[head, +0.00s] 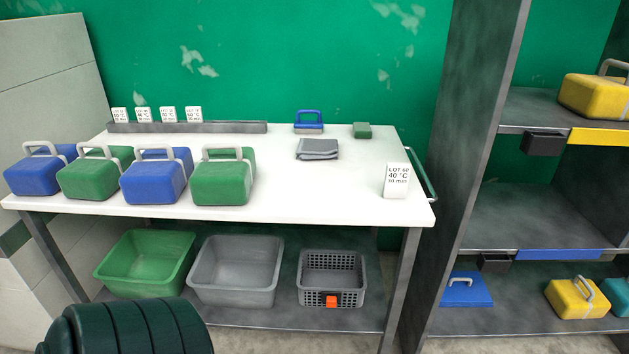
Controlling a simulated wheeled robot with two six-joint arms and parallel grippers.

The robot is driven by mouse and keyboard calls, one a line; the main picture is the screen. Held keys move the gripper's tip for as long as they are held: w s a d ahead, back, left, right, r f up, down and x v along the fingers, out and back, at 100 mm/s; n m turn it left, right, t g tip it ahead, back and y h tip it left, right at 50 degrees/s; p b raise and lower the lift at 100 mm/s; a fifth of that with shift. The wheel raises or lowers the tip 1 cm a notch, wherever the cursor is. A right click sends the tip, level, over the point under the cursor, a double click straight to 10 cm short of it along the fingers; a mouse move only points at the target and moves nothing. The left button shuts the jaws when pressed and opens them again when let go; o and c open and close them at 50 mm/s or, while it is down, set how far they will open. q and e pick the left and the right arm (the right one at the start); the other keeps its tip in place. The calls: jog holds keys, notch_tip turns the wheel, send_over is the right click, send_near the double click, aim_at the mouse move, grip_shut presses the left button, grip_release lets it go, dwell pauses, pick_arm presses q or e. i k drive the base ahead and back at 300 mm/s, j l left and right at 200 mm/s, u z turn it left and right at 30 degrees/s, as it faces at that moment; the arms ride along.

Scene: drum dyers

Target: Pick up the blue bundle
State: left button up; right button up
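Two blue bundles with grey handles stand on the white table. One blue bundle (40,172) is at the far left end, and the other blue bundle (156,178) is third in the row. They alternate with a green bundle (95,174) and another green bundle (223,178). All stand upright, with handles on top. A small blue item with a blue handle (309,123) sits at the table's back. On the lower right shelf is a low blue piece with a pale handle (467,290). Neither gripper is in view.
Below are a green tub (146,264), a grey tub (236,270) and a basket (332,278). Shelving stands right.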

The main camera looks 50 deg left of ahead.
aim_at(34, 175)
jog(key=u, duration=3.05)
